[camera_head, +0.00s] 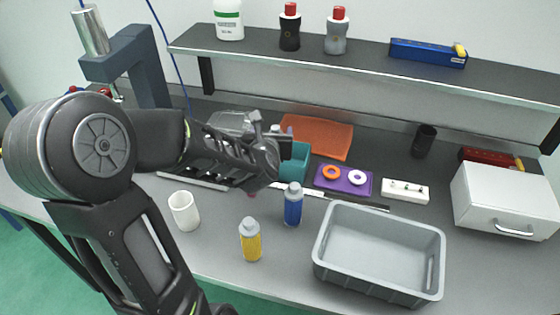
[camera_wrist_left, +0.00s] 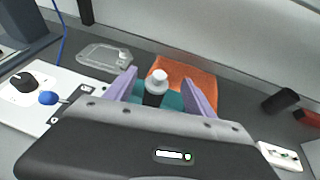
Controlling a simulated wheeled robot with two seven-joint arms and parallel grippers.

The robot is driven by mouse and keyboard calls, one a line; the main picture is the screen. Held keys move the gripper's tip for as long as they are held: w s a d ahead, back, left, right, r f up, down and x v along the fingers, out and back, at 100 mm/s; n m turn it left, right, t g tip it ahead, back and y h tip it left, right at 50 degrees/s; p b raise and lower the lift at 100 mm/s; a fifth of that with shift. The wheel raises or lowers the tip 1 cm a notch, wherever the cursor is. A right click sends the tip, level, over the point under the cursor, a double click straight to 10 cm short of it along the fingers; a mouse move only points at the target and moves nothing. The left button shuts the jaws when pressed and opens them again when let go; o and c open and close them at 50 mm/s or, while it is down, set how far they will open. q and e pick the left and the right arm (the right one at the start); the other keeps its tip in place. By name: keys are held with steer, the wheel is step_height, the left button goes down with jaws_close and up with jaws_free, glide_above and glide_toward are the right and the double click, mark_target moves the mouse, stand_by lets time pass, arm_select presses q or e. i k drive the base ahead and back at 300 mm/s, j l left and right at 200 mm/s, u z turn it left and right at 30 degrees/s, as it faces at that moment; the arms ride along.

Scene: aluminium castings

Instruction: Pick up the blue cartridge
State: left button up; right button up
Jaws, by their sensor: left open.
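The blue cartridge (camera_head: 293,205) stands upright on the grey bench, with a grey cap, between the yellow cartridge (camera_head: 250,241) and the grey crate (camera_head: 328,249). I cannot make it out in the left wrist view. My left gripper (camera_head: 270,147) is above the bench, behind and to the left of the blue cartridge, close to a teal bin (camera_head: 297,165). Its two purple fingers (camera_wrist_left: 160,76) are spread apart in the left wrist view. A dark item with a white cap (camera_wrist_left: 157,82) shows between them, beyond the fingers. My right gripper is not in view.
A white cup (camera_head: 184,211) stands left of the yellow cartridge. An orange mat (camera_head: 316,137) and a purple tray with rings (camera_head: 343,181) lie behind. A white box (camera_head: 507,200) is at the right. A raised shelf (camera_head: 350,62) runs along the back.

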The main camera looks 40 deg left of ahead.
mark_target(293, 194)
steer(key=k, duration=1.5)
